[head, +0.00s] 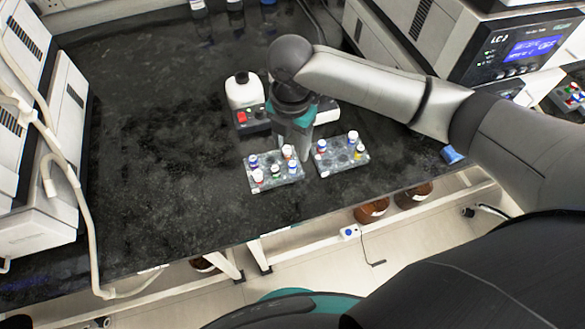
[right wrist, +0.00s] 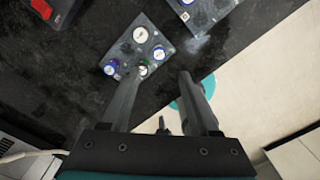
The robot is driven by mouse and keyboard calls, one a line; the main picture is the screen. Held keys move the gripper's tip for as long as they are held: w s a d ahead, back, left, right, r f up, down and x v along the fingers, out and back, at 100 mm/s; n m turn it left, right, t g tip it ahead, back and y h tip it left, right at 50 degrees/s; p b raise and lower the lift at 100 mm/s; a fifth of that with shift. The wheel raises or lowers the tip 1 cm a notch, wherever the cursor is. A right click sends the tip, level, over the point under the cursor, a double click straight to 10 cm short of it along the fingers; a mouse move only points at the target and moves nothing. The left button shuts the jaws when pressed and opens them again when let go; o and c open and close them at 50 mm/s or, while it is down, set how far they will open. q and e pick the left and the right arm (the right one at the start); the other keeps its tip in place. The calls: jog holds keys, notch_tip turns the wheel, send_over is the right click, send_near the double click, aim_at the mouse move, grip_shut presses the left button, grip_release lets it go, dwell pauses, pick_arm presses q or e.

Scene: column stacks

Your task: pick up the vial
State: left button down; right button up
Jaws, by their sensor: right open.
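Several small vials with white, blue and green caps stand upright in a grey rack (head: 262,186); which one is meant I cannot tell. My right gripper (head: 296,150) is over the left rack's back edge in the head view. In the right wrist view its fingers (right wrist: 157,88) are apart with nothing held between them. My left gripper is not in view.
A white instrument with a blue display (head: 532,48) is at the right. The black bench (head: 160,150) is clear to the left.

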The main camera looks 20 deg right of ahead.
aim_at(293, 163)
notch_tip(293, 163, down, 3)
jog(key=shift+r, duration=0.2)
jog(key=f, duration=0.1)
jog(key=f+b, duration=0.1)
jog(key=f, duration=0.1)
jog(key=f+b, duration=0.1)
jog(key=f, duration=0.1)
jog(key=shift+w+d, duration=0.25)
jog(key=shift+w, duration=0.05)
grip_shut()
